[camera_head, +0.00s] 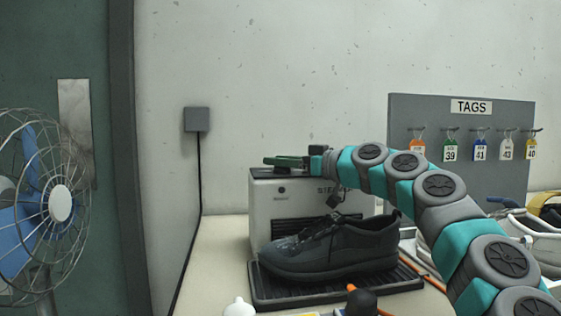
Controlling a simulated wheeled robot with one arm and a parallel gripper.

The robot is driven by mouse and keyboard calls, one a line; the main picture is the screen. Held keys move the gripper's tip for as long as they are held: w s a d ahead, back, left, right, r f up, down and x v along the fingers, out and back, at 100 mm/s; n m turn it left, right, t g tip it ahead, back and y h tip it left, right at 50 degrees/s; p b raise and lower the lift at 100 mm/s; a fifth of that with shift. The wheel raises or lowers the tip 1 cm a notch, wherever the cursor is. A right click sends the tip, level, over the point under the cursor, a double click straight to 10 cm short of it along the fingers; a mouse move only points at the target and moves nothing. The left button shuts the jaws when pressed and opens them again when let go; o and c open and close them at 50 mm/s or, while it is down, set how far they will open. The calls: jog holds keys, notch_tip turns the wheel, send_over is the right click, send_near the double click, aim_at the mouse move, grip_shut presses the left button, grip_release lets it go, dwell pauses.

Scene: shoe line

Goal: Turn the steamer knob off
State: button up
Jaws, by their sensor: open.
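The steamer (266,226) is a pale box with dark lettering, partly covered by my arm, standing on the table behind a dark shoe. A small dark round spot (281,189) with a small label under it is on its upper front; I cannot tell whether this is the knob or how it is set. My gripper (284,161) is at the steamer's top left, with green and dark fingers pointing left. It looks open and empty, above the round spot. I cannot tell whether it touches the steamer.
The dark shoe (335,251) sits on a black ribbed tray (264,292) before the steamer. A grey tag board (430,112) stands behind my arm. A fan (42,205) is at left. The table's left part (219,255) is clear. Small bottles (239,307) stand in front.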

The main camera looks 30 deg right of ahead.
jog(key=b+v, duration=0.1)
jog(key=v, duration=0.6)
jog(key=shift+s+d, duration=0.2)
jog(key=shift+s, duration=0.15)
